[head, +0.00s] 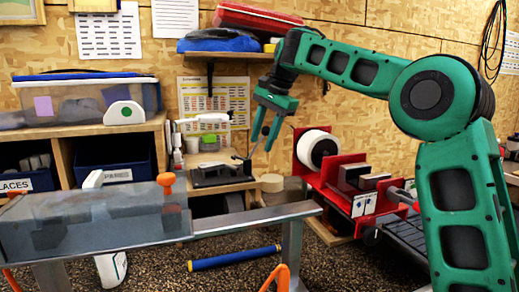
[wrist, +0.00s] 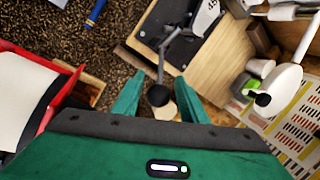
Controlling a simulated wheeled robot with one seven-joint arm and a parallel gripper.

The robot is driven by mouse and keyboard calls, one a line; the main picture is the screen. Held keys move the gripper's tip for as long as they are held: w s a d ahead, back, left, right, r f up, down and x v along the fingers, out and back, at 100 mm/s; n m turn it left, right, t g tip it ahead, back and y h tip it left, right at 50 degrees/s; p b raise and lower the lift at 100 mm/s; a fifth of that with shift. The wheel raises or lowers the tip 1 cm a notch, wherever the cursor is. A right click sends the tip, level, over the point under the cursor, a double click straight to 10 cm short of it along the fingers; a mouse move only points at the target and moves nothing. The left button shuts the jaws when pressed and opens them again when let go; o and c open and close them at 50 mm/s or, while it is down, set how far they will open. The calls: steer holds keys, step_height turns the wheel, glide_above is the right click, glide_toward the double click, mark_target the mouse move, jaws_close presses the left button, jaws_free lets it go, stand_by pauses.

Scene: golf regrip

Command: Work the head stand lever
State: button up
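The head stand (head: 222,174) is a dark, flat base on a low wooden bench. Its thin grey lever (head: 254,150) slants up to the right towards my gripper (head: 266,132). In the wrist view the black base (wrist: 178,40) lies at the top, and the lever rod (wrist: 162,66) ends in a round black knob (wrist: 158,95). My gripper (wrist: 160,88) is open, with its green fingers on either side of the knob. Gaps show between the knob and both fingers. I cannot tell whether the knob is at the same depth as the fingertips.
A red rack with a white roll (head: 318,149) stands right of the bench. A white lamp-like object (wrist: 282,82) and a green-and-white cup (wrist: 246,86) are near the gripper's right in the wrist view. A metal-topped bench (head: 255,216) crosses in front. A blue tube (head: 234,258) lies on the floor.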

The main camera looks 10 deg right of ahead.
steer(key=v, duration=0.7)
steer(key=shift+r, duration=0.1)
steer(key=shift+a, duration=0.1)
steer(key=c, duration=0.7)
steer(key=a+n, duration=0.1)
steer(key=a, duration=0.1)
steer(key=s+a+n+t, duration=0.1)
steer(key=a+n, duration=0.1)
steer(key=a, duration=0.1)
steer(key=a+n+t, duration=0.1)
steer(key=a, duration=0.1)
steer(key=shift+s+a+f+h, duration=0.25)
steer(key=shift+s+a+h, duration=0.05)
steer(key=shift+a, duration=0.05)
jaws_close()
steer(key=s+r+n+t+h, duration=0.6)
steer(key=s+n+t, duration=0.3)
steer(key=n, duration=0.4)
steer(key=w+d+f+g, duration=0.1)
steer(key=w+d+f, duration=0.3)
steer(key=w+f, duration=0.3)
steer(key=shift+x, duration=0.95)
